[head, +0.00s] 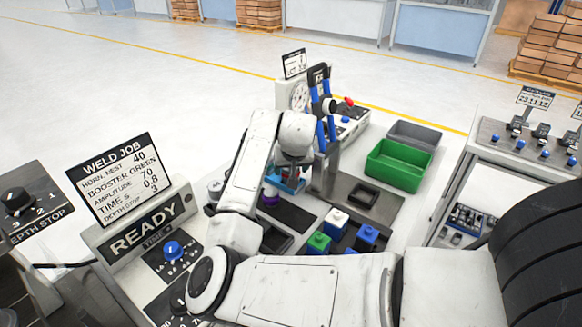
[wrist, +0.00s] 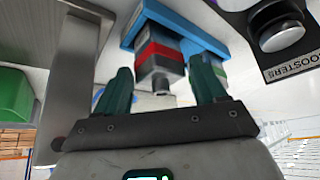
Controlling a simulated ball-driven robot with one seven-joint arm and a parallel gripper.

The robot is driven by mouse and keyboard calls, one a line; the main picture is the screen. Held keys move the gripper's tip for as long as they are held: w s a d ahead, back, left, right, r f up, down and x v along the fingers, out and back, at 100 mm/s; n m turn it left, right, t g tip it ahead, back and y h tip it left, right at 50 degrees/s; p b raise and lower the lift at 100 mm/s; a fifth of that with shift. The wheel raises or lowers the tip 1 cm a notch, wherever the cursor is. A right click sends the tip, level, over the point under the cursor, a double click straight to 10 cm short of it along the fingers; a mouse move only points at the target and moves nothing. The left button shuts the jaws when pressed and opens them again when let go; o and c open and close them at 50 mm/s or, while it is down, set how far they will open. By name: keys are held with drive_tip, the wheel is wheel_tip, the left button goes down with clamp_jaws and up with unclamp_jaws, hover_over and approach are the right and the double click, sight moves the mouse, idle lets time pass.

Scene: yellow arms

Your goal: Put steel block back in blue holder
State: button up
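The blue holder (wrist: 147,22) is at the top of the wrist view. A grey, steel-looking block with a red band (wrist: 160,52) is at the holder, but I cannot tell whether it is fully seated. My gripper (wrist: 162,68) has its two teal fingers apart, one on each side of this block, with visible gaps; it looks open. In the head view the holder (head: 289,186) shows as a small blue patch below my wrist, and the fingertips and block are mostly hidden there. Another banded block (wrist: 216,64) shows partly behind the right finger.
A grey upright post (wrist: 78,75) stands close to the left in the wrist view. In the head view, green (head: 319,241), white and blue blocks stand in front, and a green bin (head: 399,164) is at right.

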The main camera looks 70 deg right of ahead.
drive_tip(key=v, duration=1.2)
drive_tip(key=shift+r, duration=0.15)
drive_tip(key=shift+s, duration=0.1)
